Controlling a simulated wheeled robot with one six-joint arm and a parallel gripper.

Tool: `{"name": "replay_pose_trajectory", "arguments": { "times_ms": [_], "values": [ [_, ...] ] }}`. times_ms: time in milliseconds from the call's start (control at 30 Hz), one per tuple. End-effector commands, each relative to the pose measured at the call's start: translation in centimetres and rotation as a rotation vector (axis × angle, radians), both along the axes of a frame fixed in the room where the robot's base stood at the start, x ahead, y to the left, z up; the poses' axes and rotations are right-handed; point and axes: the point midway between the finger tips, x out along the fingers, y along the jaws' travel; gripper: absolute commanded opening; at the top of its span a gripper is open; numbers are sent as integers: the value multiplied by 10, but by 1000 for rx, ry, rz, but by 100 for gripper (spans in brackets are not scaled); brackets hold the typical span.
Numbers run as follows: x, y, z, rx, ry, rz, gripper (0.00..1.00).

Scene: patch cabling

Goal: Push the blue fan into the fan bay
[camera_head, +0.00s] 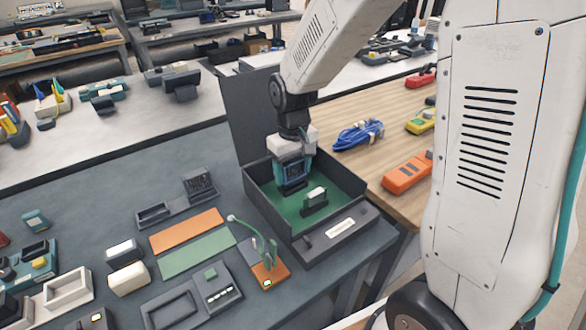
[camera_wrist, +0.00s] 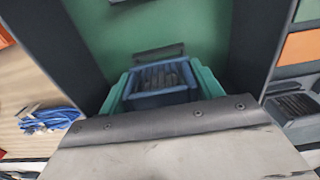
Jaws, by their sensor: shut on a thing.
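The blue fan (camera_head: 291,168) is a small square block with a dark face, held below my gripper (camera_head: 292,153) inside an open dark box (camera_head: 318,240) with a green floor. My gripper is shut on the fan. In the wrist view the fan (camera_wrist: 163,82) sits between the two teal fingers of my gripper (camera_wrist: 163,92). A dark slot, apparently the fan bay (camera_head: 294,187), lies under the fan. It also shows just beyond the fan in the wrist view (camera_wrist: 158,52). I cannot tell how deep the fan is in it.
A dark upright module with a pale top (camera_head: 316,197) stands on the green floor near the fan. The box's raised lid (camera_head: 250,110) is behind. A small stand with a green cable (camera_head: 268,268) is in front. A blue cable coil (camera_head: 358,134) lies to the right.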

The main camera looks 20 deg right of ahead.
Motion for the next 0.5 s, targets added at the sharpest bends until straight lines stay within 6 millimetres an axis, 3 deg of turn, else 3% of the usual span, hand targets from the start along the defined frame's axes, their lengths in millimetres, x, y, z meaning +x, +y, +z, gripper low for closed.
{"name": "replay_pose_trajectory", "arguments": {
  "times_ms": [500],
  "values": [
    [0, 0, -11, 0, 1, 0, 41]
  ]
}}
